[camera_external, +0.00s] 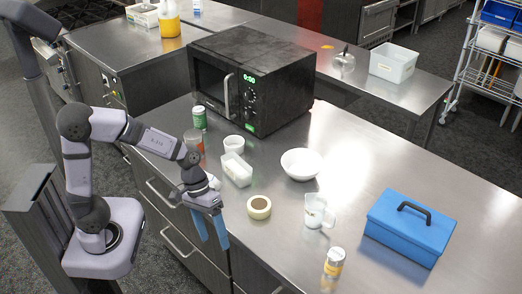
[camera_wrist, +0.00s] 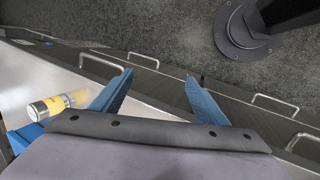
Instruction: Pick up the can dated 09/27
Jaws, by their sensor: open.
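A green can (camera_external: 199,117) stands by the microwave's left front corner. A reddish can (camera_external: 193,141) stands nearer the counter edge, partly behind my arm. A can with a yellow label and pale lid (camera_external: 333,264) stands at the front of the counter; a yellow-labelled can also shows at the left of the wrist view (camera_wrist: 58,104). No date is readable on any can. My gripper (camera_external: 212,240), with blue fingers, is open and empty at the counter's front edge, pointing down. In the wrist view its fingers (camera_wrist: 160,78) are apart over the drawer fronts and floor.
A microwave (camera_external: 253,77), small white container (camera_external: 236,170), cup (camera_external: 234,144), white bowl (camera_external: 301,164), tape roll (camera_external: 259,207), measuring cup (camera_external: 317,212) and blue box (camera_external: 410,226) stand on the steel counter (camera_external: 375,160). Drawer handles stick out below the edge.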

